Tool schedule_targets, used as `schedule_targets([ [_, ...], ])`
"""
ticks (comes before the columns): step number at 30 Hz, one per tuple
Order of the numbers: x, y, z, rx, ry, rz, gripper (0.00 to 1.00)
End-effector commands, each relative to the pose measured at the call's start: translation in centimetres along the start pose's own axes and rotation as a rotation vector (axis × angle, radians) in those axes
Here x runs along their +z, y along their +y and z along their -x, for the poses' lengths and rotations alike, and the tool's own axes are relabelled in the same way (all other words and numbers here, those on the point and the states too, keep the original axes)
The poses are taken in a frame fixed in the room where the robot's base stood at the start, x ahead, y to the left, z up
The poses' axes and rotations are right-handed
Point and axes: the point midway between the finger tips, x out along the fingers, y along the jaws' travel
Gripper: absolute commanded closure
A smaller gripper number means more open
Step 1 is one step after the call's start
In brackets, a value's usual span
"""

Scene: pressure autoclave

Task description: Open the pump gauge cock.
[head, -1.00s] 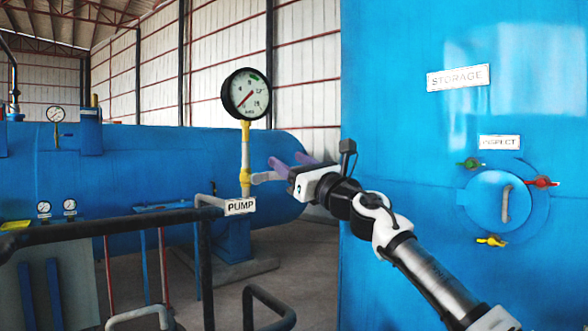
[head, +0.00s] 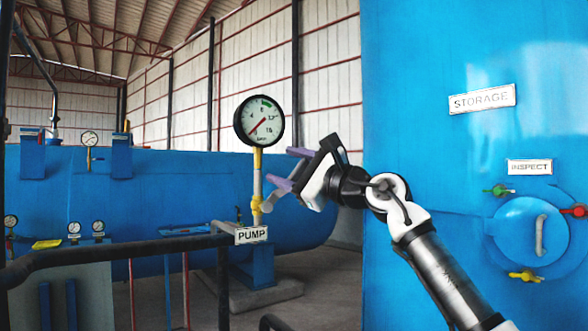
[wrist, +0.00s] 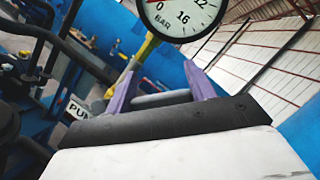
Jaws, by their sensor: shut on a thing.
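The pump gauge (head: 259,121) is a round white dial in a black rim on a yellow-and-pale upright pipe, above a PUMP sign (head: 251,234). Its cock is the yellow fitting (head: 256,204) low on that pipe. A grey lever handle (head: 267,204) slants up and right from the cock to my gripper (head: 288,170). My gripper's purple fingers are shut on the handle, and the lower finger hides its outer end. In the wrist view, a grey bar, the handle (wrist: 160,99), lies between the two fingers, with the gauge (wrist: 180,15) above.
Dark pipe railing (head: 120,250) runs below and left of the gauge. A blue storage tank (head: 430,150) with a round inspect hatch (head: 530,231) fills the right side. A long blue vessel (head: 130,195) lies behind. Open air surrounds the gauge's upper pipe.

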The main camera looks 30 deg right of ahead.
Motion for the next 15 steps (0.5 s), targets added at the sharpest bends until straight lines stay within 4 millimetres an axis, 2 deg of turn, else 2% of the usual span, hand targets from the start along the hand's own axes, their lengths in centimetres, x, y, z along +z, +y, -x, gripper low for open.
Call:
schedule_targets([
  [15,0.49,0.08,-0.19,0.018,-0.002,0.05,0.87],
])
